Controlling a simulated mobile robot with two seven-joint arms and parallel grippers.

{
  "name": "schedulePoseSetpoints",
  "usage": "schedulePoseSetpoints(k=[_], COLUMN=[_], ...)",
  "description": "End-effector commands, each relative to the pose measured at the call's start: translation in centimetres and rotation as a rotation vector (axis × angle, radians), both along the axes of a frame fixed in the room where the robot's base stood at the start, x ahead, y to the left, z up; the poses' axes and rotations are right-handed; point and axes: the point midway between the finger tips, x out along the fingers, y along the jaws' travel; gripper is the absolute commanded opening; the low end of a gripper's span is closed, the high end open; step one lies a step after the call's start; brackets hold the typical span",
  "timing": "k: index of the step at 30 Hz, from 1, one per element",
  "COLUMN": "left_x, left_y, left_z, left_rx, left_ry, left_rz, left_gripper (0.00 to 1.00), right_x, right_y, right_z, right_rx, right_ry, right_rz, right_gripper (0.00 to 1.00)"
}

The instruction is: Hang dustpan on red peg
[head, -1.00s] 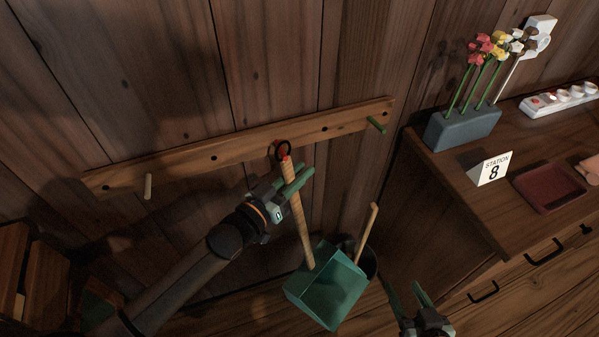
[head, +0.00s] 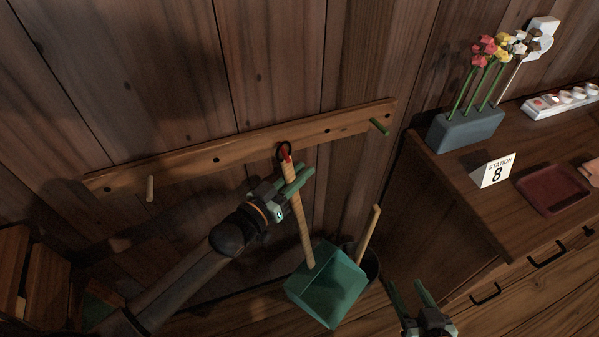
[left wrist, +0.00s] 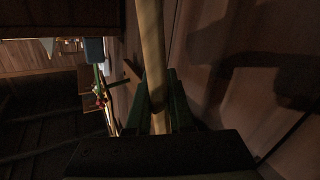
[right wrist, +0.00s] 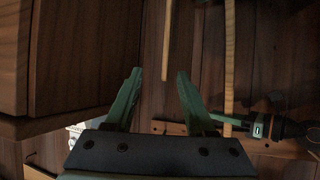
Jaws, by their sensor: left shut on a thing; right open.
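The dustpan has a teal pan (head: 328,284), a long wooden handle (head: 301,226) and a black ring (head: 284,150) at its top. It hangs tilted below the wall rail, pan down. My left gripper (head: 298,180) is shut on the upper handle; the handle also shows between its fingers in the left wrist view (left wrist: 152,50). Red shows at the ring, where the red peg is on the rail; the peg is mostly hidden, and I cannot tell whether the ring is around it or in front. My right gripper (head: 408,290) is open and empty, right of the pan.
The wooden rail (head: 245,143) also carries a pale peg (head: 150,188) and a green peg (head: 380,126). A cabinet (head: 455,190) with a flower planter (head: 465,130) is at right.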

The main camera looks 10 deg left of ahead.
Motion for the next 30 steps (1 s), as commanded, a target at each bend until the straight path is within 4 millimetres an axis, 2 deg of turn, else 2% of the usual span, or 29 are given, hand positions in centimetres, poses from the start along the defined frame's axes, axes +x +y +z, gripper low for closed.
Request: schedulePoseSetpoints(k=[3,4,13,25,30], left_x=[0.0,0.0,0.0,-0.5,-2.0], left_y=[0.0,-0.1,0.0,0.4,1.0], left_z=[0.2,0.1,0.0,-0.3,0.1], left_rx=[-0.004,-0.004,0.000,0.004,0.003], left_ry=[-0.002,-0.002,-0.001,0.009,0.006], left_rz=[0.000,0.000,0.000,0.003,0.002], left_gripper=[0.00,0.22,0.55,0.55,0.55], right_x=[0.0,0.0,-0.1,-0.3,-3.2], right_y=[0.0,0.0,0.0,0.1,0.4], right_z=[0.0,0.0,0.0,0.1,-3.2], right_rx=[0.000,0.000,0.000,0.003,0.003], right_ry=[0.001,0.001,0.001,0.021,0.189], right_rz=[0.000,0.000,0.001,0.001,-0.001], right_gripper=[0.55,0.55,0.55,0.55,0.55])
